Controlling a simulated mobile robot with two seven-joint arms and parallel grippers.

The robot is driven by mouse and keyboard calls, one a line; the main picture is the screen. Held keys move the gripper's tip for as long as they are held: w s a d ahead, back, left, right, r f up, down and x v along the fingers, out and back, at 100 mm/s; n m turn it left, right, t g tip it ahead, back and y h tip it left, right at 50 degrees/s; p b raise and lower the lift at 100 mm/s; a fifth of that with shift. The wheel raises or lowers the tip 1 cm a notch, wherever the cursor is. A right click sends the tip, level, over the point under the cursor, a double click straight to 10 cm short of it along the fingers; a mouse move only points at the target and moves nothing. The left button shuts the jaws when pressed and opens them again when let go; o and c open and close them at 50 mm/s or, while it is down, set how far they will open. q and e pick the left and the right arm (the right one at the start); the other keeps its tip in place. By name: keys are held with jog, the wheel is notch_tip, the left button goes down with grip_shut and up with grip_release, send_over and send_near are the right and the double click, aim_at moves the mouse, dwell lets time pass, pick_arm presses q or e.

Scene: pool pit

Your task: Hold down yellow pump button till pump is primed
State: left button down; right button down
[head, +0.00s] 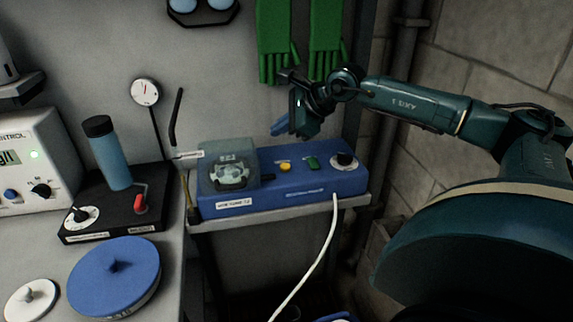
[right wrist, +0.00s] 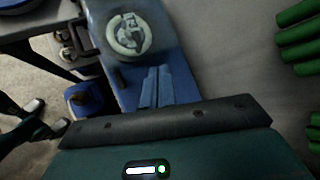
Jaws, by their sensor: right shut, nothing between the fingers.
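The blue pump box (head: 300,182) sits on a narrow grey shelf, with a clear-covered pump head (head: 228,173) at its left end. The yellow button (head: 285,167) is on its top, left of a green switch (head: 312,163) and a black knob (head: 344,160). My right gripper (head: 274,131) is shut and empty, its blue fingers above and behind the yellow button, apart from it. In the right wrist view the shut fingers (right wrist: 156,72) overlap the blue box, and the round pump head (right wrist: 128,36) shows beyond. The button cannot be made out there. My left gripper is not in view.
A white cable (head: 318,250) hangs from the box front. Green gloves (head: 290,40) hang on the wall behind my right gripper. Left on the bench are a black stand with a blue cylinder (head: 108,155), a blue round lid (head: 115,275) and a white meter (head: 35,160).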

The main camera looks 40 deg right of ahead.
aim_at(289, 167)
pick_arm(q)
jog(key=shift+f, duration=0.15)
pick_arm(e)
jog(key=d, duration=0.1)
jog(key=d+r+h, duration=0.1)
jog(key=shift+s+d, duration=0.15)
jog(key=shift+d, duration=0.15)
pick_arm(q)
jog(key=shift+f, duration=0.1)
pick_arm(e)
jog(key=shift+f, duration=0.2)
